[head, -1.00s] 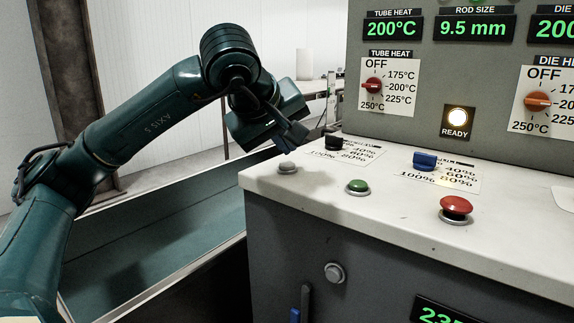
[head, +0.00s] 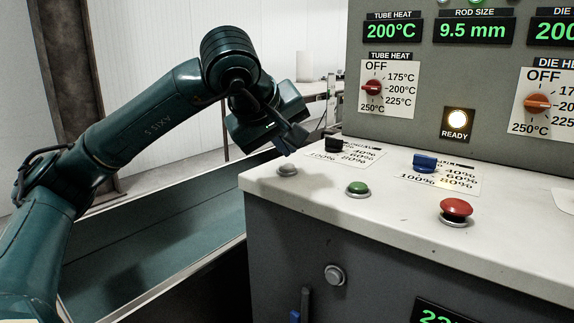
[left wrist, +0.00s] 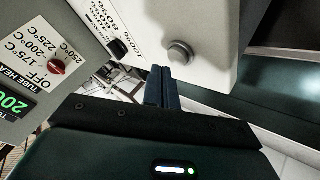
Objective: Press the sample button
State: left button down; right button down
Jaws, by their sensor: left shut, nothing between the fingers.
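A round pale grey button (head: 287,169) sits at the left end of the white console top; no label on it can be read. It also shows in the left wrist view (left wrist: 181,54). My left gripper (head: 288,149) is shut and empty, its fingers pointing down just above and behind this button. In the left wrist view the closed dark fingers (left wrist: 162,84) lie close beside the button; I cannot tell whether they touch it. My right gripper is not in view.
A green button (head: 358,187), a red button (head: 456,207), a black knob (head: 333,144) and a blue knob (head: 425,161) stand on the console top. Another grey button (head: 335,274) is on the front panel. A lit READY lamp (head: 457,118) is behind. A green trough (head: 160,245) runs left.

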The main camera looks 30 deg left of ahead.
pick_arm(q)
jog(key=shift+f, duration=0.1)
dwell(0.7)
jog(key=shift+f, duration=0.35)
jog(key=shift+f+b, duration=0.55)
jog(key=shift+b, duration=0.1)
dwell(0.8)
jog(key=shift+r+p, duration=0.85)
jog(key=shift+r, duration=0.05)
